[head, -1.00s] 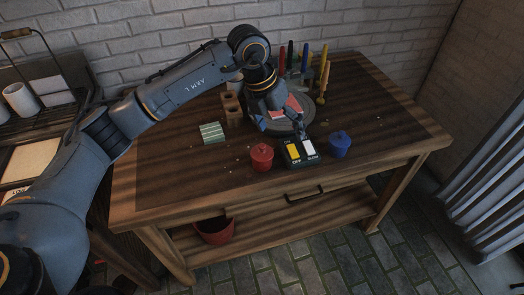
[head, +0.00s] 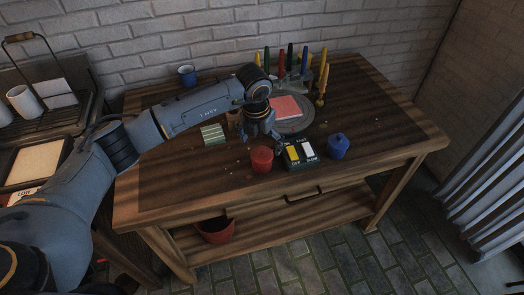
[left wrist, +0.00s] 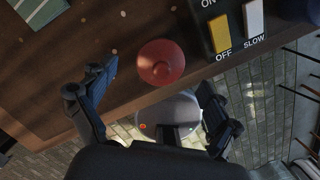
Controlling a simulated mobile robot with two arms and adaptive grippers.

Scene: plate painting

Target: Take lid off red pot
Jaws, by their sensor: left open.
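The red pot (head: 262,160) stands upright near the front edge of the wooden table, with its lid on and a small knob on top. In the left wrist view the red pot (left wrist: 160,62) is seen from above, ahead of and between the open fingers. My left gripper (head: 262,138) is open and empty, above and just behind the pot, apart from it. Its fingers also show in the left wrist view (left wrist: 158,100). My right gripper is not in view.
A switch box (head: 300,152) with yellow and white switches stands close right of the pot, then a blue pot (head: 338,145). Behind are a round grey wheel (head: 303,122) with a pink square, and upright brushes (head: 290,57). A striped green block (head: 212,134) lies left.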

